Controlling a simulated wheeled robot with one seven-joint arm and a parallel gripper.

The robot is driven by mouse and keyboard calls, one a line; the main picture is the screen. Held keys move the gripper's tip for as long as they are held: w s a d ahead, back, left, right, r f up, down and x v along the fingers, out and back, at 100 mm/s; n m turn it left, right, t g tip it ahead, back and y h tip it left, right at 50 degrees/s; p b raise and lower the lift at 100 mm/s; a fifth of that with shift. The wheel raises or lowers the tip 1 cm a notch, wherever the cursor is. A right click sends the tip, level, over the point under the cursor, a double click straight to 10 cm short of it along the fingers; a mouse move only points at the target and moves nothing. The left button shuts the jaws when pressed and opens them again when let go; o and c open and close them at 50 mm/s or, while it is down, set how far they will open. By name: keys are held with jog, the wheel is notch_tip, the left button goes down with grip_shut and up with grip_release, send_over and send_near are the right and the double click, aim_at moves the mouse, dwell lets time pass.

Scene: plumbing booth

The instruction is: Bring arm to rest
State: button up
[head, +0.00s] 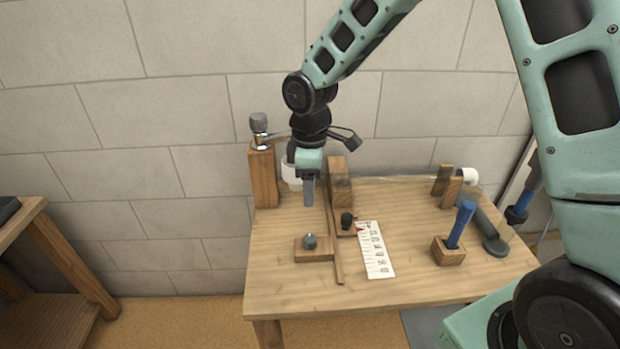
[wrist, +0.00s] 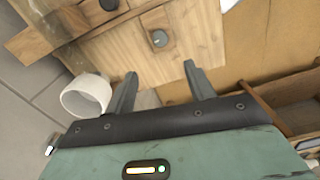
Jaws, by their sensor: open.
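My gripper (head: 308,192) points down above the left part of the wooden workbench (head: 300,280). In the wrist view its two fingers (wrist: 160,90) are apart with nothing between them. Below it, a grey round knob (head: 310,241) sits on a small wooden block on the bench; it also shows in the wrist view (wrist: 159,39), ahead of the fingertips. A white cup-like pipe end (wrist: 86,97) is beside the left finger in the wrist view. In the head view my arm partly hides the white part (head: 290,170) behind it.
A wooden post with a metal tap (head: 260,130) stands at the back left. A wooden block (head: 340,190), a black knob (head: 347,220) and a white ruled card (head: 376,250) are mid-bench. A blue-handled tool (head: 461,224) stands in a holder at right. The front left of the bench is clear.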

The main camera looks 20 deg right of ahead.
jog(key=shift+r, duration=0.9)
